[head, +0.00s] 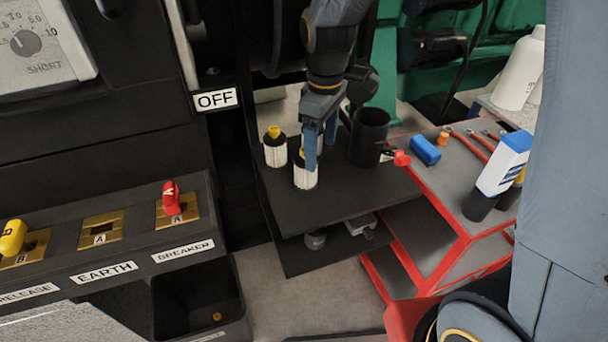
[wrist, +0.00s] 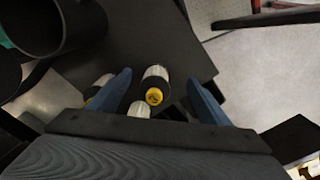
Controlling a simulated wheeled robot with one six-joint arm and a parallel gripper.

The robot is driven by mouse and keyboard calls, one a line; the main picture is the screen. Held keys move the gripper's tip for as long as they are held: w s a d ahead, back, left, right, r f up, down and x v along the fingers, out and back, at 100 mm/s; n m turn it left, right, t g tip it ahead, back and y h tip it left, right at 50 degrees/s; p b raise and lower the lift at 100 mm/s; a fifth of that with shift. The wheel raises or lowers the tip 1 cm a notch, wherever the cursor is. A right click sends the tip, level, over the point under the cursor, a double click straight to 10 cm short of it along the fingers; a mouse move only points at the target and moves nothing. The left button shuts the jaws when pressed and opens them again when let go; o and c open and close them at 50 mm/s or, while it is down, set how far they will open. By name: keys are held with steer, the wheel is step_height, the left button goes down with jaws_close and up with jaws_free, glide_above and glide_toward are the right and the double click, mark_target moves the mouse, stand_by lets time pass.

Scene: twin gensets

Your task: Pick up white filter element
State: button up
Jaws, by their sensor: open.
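Two white pleated filter elements with dark end caps stand on the dark shelf (head: 345,200) in the head view. One filter element (head: 275,155) stands at the left, with a yellow knob on top. The nearer filter element (head: 305,179) is partly hidden behind my gripper (head: 319,154). In the wrist view my gripper (wrist: 160,77) is open, and a filter element with a yellow end (wrist: 155,86) shows between its fingers. A second white piece (wrist: 140,109) is cut off by the gripper body. Another pale piece is partly hidden behind the left finger. I cannot tell whether the fingers touch anything.
A black open cylinder (head: 369,137) stands on the shelf right of my gripper; it also shows in the wrist view (wrist: 52,25). A red-edged stepped cart (head: 450,190) at the right holds a blue block (head: 425,150), tools and a blue-white bottle (head: 503,165). A control panel fills the left.

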steer(key=a+n, duration=0.1)
steer(key=w+a+f+n, duration=0.1)
steer(key=shift+w+a+f, duration=0.1)
steer(key=shift+w+a, duration=0.2)
steer(key=shift+a, duration=0.05)
steer(key=shift+a+f, duration=0.15)
steer(key=shift+f, duration=0.2)
steer(key=shift+w+f, duration=0.1)
steer(key=shift+f, duration=0.65)
steer(key=shift+w+f+p, duration=0.2)
steer(key=shift+f+p, duration=0.25)
steer(key=shift+f, duration=0.9)
steer(key=shift+w+f+p, duration=0.2)
steer(key=shift+f+p, duration=0.2)
steer(key=shift+f, duration=0.95)
steer(key=shift+a, duration=0.1)
steer(key=c, duration=1.1)
